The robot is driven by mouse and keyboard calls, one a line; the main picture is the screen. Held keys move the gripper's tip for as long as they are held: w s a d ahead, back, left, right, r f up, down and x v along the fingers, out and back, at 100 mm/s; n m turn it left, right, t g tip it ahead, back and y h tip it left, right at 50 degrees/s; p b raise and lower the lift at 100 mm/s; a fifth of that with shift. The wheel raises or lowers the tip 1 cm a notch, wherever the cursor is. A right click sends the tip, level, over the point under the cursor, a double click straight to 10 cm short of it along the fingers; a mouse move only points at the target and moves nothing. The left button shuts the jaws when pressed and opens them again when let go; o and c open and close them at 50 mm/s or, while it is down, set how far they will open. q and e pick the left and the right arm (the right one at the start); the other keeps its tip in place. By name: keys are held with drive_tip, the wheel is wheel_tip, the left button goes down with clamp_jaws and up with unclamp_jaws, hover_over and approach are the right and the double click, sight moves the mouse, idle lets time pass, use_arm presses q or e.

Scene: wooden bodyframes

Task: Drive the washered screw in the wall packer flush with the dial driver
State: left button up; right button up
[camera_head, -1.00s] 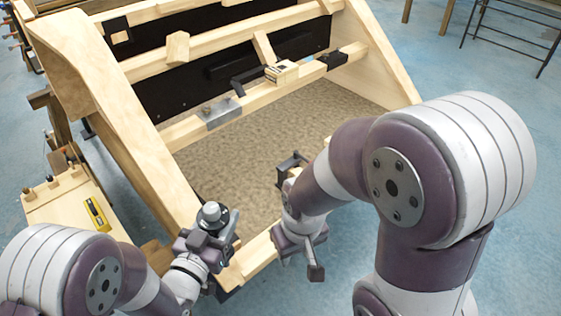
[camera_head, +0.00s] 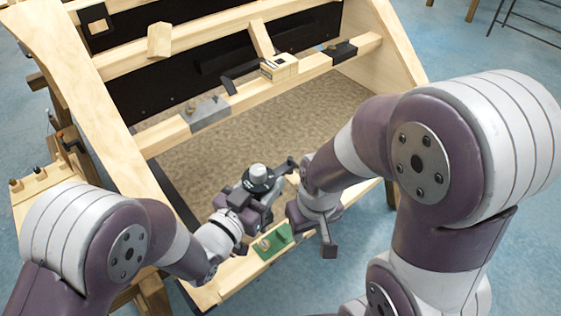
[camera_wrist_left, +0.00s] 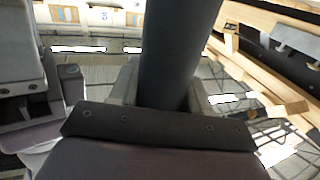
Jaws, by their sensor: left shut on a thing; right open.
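My left gripper (camera_head: 250,200) is shut on the dial driver (camera_head: 259,178), a dark tool with a pale round cap, held over the lower front of the wooden frame. In the left wrist view, its thick dark shaft (camera_wrist_left: 180,50) stands between the fingers. A green packer (camera_head: 277,238) with a small round screw head and washer (camera_head: 264,244) sits on the front beam, just below the left gripper. A grey packer (camera_head: 208,112) and a black packer (camera_head: 342,50) sit on the middle rail; small fittings are beside them. My right gripper (camera_head: 310,208) is open, right of the driver.
A light box with a dark label (camera_head: 280,66) sits on the middle rail beside an angled wooden strut. Wooden uprights bound the frame at left and right. A speckled panel (camera_head: 240,135) lies behind the front beam. A side bench stands at the far left.

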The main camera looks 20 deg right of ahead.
use_arm(q)
drive_tip(key=shift+a+r, duration=0.1)
drive_tip(key=shift+r, duration=0.15)
drive_tip(key=shift+w+d+f+b, duration=0.1)
drive_tip(key=shift+d+f+b, duration=0.1)
drive_tip(key=shift+f+b, duration=0.4)
wheel_tip(320, 180, down, 6)
drive_tip(key=b, duration=0.5)
drive_tip(key=shift+a+r, duration=0.1)
drive_tip(key=shift+r, duration=0.05)
use_arm(e)
wheel_tip(320, 180, down, 6)
use_arm(q)
drive_tip(key=shift+f+b, duration=0.8)
drive_tip(key=shift+b, duration=0.65)
use_arm(e)
drive_tip(key=shift+f, duration=1.5)
idle(3.0)
